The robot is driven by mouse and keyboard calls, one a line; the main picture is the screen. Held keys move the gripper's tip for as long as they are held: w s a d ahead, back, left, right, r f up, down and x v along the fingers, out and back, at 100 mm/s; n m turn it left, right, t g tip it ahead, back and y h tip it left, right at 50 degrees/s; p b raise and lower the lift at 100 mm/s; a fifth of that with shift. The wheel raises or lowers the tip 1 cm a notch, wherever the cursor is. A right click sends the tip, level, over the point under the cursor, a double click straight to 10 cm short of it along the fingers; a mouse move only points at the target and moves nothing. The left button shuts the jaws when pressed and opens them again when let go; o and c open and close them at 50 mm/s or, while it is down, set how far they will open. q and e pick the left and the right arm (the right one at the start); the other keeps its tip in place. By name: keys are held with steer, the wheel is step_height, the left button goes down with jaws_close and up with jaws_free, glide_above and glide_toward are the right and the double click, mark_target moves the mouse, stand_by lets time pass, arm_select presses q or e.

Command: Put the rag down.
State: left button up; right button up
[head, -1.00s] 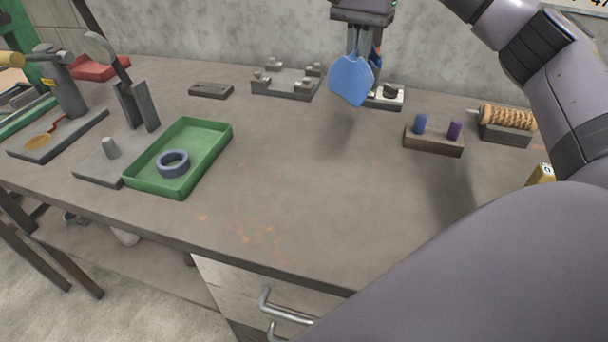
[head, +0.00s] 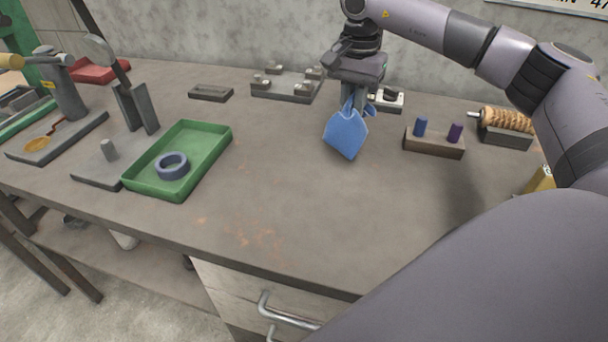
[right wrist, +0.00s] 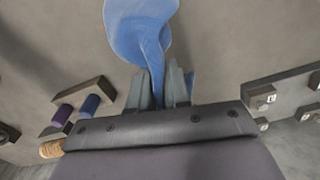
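The blue rag (head: 346,134) hangs from my right gripper (head: 355,103) over the middle of the bench, in the head view. Its lower corner is at or just above the bench top; I cannot tell if it touches. In the right wrist view the rag (right wrist: 143,30) is pinched between the two fingers of the right gripper (right wrist: 160,85) and spreads out beyond them. A part of it also shows to the right of the fingers. My left gripper is not in view.
A green tray (head: 212,150) with a grey-blue ring (head: 172,165) is on the left. A block with blue and purple pegs (head: 434,144) stands right of the rag. A grey fixture (head: 286,88) is behind. The bench front and middle are clear.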

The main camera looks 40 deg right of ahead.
steer(key=o, duration=0.9)
step_height(320, 180, up, 7)
stand_by(0.4)
